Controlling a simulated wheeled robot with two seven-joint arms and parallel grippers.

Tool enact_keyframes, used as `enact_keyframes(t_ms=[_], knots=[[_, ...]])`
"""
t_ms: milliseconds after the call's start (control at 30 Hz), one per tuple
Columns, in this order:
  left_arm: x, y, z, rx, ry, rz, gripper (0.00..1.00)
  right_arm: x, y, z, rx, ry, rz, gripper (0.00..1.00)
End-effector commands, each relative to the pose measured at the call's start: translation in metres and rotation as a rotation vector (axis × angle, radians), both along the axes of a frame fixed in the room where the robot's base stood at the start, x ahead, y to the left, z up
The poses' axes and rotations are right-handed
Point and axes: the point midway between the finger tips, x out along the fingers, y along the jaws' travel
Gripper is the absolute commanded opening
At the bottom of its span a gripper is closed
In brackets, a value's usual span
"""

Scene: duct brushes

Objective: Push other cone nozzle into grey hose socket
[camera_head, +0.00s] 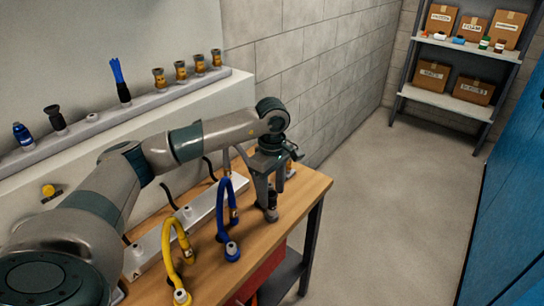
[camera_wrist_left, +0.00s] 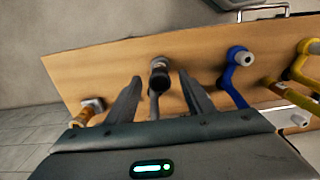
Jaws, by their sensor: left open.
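My left gripper (camera_head: 270,190) points down over the right part of the wooden workbench, with its fingers apart. In the left wrist view, a dark cone nozzle (camera_wrist_left: 159,78) stands between the open fingers, with a gap on each side. It appears to sit at the end of the grey hose (camera_wrist_left: 154,106); how deep it is in the socket cannot be told. Another black cone nozzle (camera_head: 55,119) stands on the wall ledge at the left. My right gripper is not in view.
A blue hose (camera_head: 219,207) and a yellow hose (camera_head: 166,243) arch up left of the gripper. A brass piece (camera_wrist_left: 92,109) stands near the bench end. The ledge (camera_head: 155,100) holds a blue brush, a blue bottle and several brass pieces. The floor to the right is clear.

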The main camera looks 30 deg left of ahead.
Motion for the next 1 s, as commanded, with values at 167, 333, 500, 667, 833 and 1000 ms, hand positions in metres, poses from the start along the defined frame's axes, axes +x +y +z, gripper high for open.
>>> enact_keyframes(t_ms=[167,333,500,667,833,1000], knots=[[0.002,0.0,0.032,-0.001,-0.007,0.0,0.48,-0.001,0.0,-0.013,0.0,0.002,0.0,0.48],[0.002,0.0,0.068,-0.002,-0.007,0.0,0.48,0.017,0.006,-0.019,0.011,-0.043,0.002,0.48],[0.002,0.0,0.102,-0.001,-0.006,0.0,0.48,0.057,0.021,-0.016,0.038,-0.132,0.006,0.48],[0.001,0.0,0.126,0.001,-0.004,0.0,0.48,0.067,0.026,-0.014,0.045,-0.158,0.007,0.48],[0.001,0.0,0.139,0.0,-0.003,0.001,0.48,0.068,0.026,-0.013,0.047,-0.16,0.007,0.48],[0.0,0.0,0.143,-0.001,-0.001,0.001,0.48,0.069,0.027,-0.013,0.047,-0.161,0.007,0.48]])
